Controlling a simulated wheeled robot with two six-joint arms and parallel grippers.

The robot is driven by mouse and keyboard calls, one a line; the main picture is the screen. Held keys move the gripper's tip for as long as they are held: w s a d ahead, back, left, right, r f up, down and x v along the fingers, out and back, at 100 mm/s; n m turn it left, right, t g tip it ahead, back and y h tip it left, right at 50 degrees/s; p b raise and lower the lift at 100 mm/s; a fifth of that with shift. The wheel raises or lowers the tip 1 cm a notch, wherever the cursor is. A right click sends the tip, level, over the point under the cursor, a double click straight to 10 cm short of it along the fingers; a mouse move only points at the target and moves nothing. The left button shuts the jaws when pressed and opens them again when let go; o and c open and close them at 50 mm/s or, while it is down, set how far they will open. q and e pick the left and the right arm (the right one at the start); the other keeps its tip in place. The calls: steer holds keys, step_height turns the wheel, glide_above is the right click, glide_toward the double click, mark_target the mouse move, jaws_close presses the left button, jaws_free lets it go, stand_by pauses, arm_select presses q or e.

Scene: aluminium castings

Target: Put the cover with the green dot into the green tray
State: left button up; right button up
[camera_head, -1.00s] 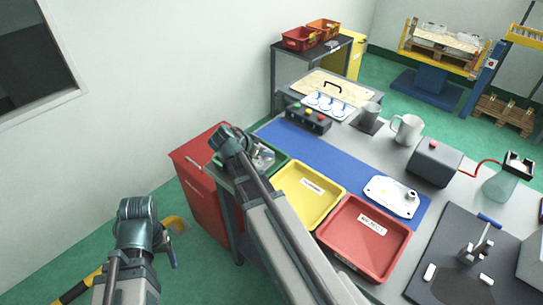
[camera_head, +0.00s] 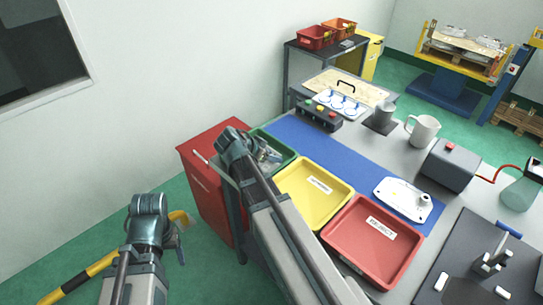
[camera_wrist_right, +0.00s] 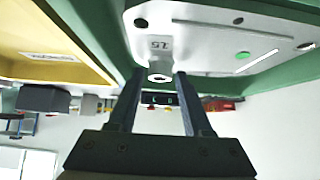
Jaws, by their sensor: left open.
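The cover (camera_wrist_right: 205,45) is a pale metal plate with a green dot (camera_wrist_right: 243,55) and a raised boss. In the right wrist view it lies within the green tray (camera_wrist_right: 285,72). The green tray (camera_head: 285,165) also shows at the table's left end in the head view, partly hidden by my right arm. My right gripper (camera_wrist_right: 160,80) has its fingers apart on either side of the boss, with a gap visible at each side. In the head view its fingers are mostly hidden by the arm. My left gripper (camera_head: 180,240) is open and empty, low at the left, away from the table.
A yellow tray (camera_head: 345,190) and a red tray (camera_head: 410,240) stand beside the green tray. Another pale cover (camera_head: 395,192) lies on the blue mat (camera_head: 310,143). A red cabinet (camera_head: 205,180) stands left of the table. A button box (camera_head: 318,114) is behind.

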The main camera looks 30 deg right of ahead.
steer(key=shift+o, duration=1)
steer(key=shift+r, duration=0.2)
steer(key=p+v, duration=0.8)
steer(key=v, duration=0.3)
steer(key=s+a+f+n+g+y, duration=0.1)
steer(key=s+a+f+n+y, duration=0.2)
steer(key=s+a+n, duration=0.4)
steer(key=s+a+f+n+g+y, duration=0.1)
steer(key=s+a+f+n+y, duration=0.1)
steer(key=s+a+n+y, duration=0.2)
steer(key=s+a+n, duration=0.3)
steer(key=a+n, duration=0.4)
steer(key=a, duration=0.3)
steer(key=shift+f+n+g+p, duration=0.3)
steer(key=shift+f+p, duration=0.05)
steer(key=shift+s, duration=0.1)
